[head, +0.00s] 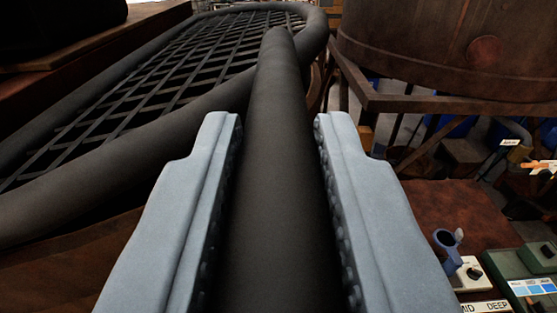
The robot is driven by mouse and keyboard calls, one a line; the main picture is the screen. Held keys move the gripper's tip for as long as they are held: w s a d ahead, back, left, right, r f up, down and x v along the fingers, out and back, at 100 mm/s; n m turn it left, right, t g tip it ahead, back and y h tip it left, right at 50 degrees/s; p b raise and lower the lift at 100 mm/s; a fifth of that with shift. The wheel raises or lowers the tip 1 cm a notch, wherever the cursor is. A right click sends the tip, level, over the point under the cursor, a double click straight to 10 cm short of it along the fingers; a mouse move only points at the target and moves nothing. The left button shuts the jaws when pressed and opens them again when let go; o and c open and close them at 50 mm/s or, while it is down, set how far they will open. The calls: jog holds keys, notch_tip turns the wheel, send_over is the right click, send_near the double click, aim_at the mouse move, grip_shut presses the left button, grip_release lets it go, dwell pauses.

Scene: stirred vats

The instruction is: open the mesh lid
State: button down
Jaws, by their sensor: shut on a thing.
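The mesh lid (150,92) is a dark grid inside a thick black tubular frame, at the upper left. A thick black bar, the lid's handle (275,130), runs from the frame's right side toward me. My gripper (278,125) has its two grey-blue fingers on either side of this bar. It is shut on the bar, with the ridged inner faces against its sides lower in the picture. The near end of the bar is out of the picture. Whether the lid is raised from its vat cannot be told.
A rusty brown vat (440,55) stands at the upper right on a metal frame (440,103). At the lower right are a blue cup-like part (447,248), a white switch box (473,275) and a green box (525,285). Dark brown boards lie at the left edge.

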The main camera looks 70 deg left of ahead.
jog(key=s+a+r+n, duration=0.2)
jog(key=s+r+n, duration=0.4)
jog(key=s, duration=0.1)
jog(key=s+a+r+n, duration=0.3)
jog(key=s+r+n, duration=0.4)
jog(key=shift+a+r, duration=0.3)
jog(key=shift+a, duration=0.05)
jog(key=c, duration=1.3)
grip_release()
jog(key=shift+o, duration=0.2)
jog(key=v, duration=1.7)
jog(key=shift+d, duration=0.2)
